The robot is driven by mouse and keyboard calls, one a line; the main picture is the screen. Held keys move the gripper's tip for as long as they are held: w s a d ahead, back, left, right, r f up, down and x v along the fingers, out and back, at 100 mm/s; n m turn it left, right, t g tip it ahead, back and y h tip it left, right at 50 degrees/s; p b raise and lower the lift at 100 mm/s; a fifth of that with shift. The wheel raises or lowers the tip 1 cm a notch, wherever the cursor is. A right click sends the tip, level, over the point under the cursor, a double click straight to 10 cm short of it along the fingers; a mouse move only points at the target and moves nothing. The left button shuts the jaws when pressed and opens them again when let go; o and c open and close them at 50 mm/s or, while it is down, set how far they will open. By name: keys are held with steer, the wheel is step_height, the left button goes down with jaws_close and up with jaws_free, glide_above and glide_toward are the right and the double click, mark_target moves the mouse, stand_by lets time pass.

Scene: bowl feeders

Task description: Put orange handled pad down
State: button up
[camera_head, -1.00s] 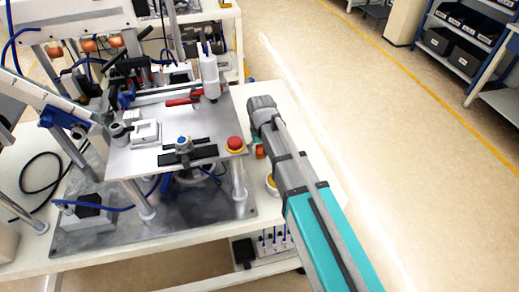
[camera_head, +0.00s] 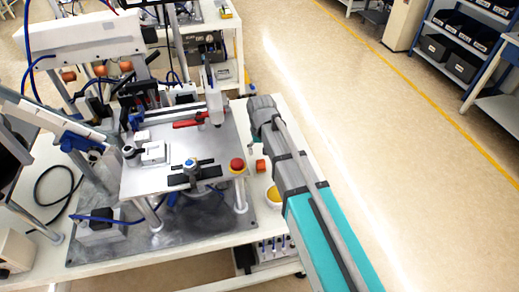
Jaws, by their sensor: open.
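A small orange block-like piece (camera_head: 261,166), likely the orange handled pad, rests on the white table (camera_head: 290,150) just right of the machine's red button. My arm reaches in from the lower right, and its grey wrist is above the table's right side. My gripper (camera_head: 251,146) is mostly hidden behind the wrist; only a small greenish tip shows on its left. The jaws are open, and the orange piece stands apart from them, slightly nearer the camera.
The metal fixture plate (camera_head: 215,170) with a red button (camera_head: 237,165) stands close on the left. Open floor lies to the right, with blue shelving (camera_head: 462,45) beyond.

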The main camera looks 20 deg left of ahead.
steer(key=shift+r+p, duration=1.2)
steer(key=shift+r, duration=0.3)
steer(key=shift+w+d, duration=0.1)
steer(key=shift+d, duration=0.2)
steer(key=s+d+m, duration=0.3)
steer(key=d, duration=1.4)
steer(key=s+d+m, duration=0.3)
steer(key=d, duration=1.5)
steer(key=shift+d, duration=0.35)
